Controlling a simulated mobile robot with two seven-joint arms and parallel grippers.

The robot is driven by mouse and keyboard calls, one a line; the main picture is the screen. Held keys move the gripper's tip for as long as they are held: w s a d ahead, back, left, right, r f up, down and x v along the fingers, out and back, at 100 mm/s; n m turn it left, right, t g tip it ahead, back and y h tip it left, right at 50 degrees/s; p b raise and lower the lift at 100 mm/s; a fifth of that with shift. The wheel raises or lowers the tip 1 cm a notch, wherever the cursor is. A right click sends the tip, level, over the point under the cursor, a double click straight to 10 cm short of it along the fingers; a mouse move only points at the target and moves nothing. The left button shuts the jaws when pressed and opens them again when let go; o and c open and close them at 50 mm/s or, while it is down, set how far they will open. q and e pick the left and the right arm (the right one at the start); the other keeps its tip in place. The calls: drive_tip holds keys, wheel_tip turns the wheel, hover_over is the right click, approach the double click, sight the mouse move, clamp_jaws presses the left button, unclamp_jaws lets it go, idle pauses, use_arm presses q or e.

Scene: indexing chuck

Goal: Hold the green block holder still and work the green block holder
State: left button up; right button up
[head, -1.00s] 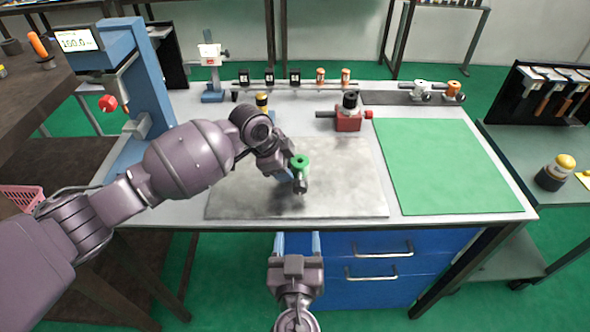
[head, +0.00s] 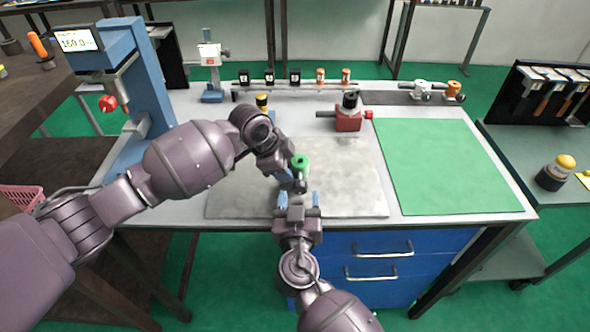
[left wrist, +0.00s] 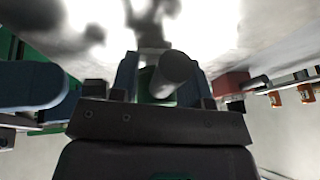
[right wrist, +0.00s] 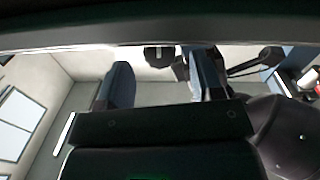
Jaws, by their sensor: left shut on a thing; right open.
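The green block holder (head: 300,161) has a green round top and a dark cylindrical part below it, over the grey metal plate (head: 345,185). My left gripper (head: 287,175) is shut on it from the left. In the left wrist view, the dark cylinder (left wrist: 176,68) shows between the fingers and hides part of the green body. My right gripper (head: 296,201) is open and empty at the plate's front edge, just below the holder. In the right wrist view, its two fingers (right wrist: 163,85) are apart, with a dark part (right wrist: 158,56) beyond them.
A red block with a black knob (head: 348,113) stands behind the plate. A green mat (head: 440,165) lies to the right. A blue press (head: 150,85) stands at the left, and a yellow-topped piece (head: 262,101) is behind my left wrist. The mat is clear.

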use_arm(q)
drive_tip(key=shift+f, duration=0.2)
use_arm(e)
drive_tip(key=shift+w, duration=0.9)
drive_tip(key=c, duration=0.9)
drive_tip(key=shift+d+m, duration=0.1)
drive_tip(key=shift+m, duration=2.5)
drive_tip(key=o, duration=0.9)
